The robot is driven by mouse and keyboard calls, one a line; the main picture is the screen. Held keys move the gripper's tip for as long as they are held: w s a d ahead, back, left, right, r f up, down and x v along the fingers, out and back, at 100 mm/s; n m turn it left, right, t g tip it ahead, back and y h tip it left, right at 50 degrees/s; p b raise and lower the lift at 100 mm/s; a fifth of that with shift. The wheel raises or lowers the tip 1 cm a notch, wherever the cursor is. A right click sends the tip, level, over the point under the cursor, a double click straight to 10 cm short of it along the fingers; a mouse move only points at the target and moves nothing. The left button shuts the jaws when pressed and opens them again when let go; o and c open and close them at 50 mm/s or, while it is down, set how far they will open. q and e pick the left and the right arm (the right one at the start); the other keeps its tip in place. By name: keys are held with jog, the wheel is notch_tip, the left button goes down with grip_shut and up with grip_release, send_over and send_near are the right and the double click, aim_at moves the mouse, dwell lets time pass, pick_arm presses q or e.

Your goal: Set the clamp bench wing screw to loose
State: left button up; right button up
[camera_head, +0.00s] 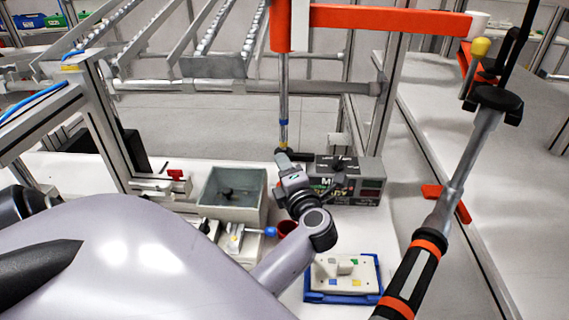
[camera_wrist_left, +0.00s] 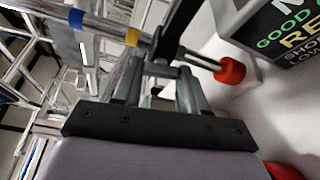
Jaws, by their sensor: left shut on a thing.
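A small red part (camera_head: 177,175), which looks like the wing screw, sits on a pale metal fixture (camera_head: 150,187) at the left of the bench. My left gripper (camera_head: 283,157) is right of and apart from it, at the lower end of a hanging metal rod (camera_head: 284,100) with a blue band. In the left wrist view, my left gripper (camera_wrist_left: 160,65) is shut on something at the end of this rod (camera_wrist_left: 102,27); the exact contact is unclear. A dark bar with a red knob (camera_wrist_left: 232,70) extends right from there. My right gripper is not in view.
A grey bin (camera_head: 233,190) stands between the red part and my left gripper. A dark labelled box (camera_head: 368,190) stands close right of the gripper. A blue tray (camera_head: 343,297) lies in front. An orange beam (camera_head: 390,18) hangs above.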

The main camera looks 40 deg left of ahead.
pick_arm(q)
jog(key=shift+f+m+y, duration=0.1)
jog(key=shift+m+y, duration=0.4)
jog(key=shift+m, duration=0.5)
jog(key=o, duration=1.1)
jog(key=shift+c, duration=0.2)
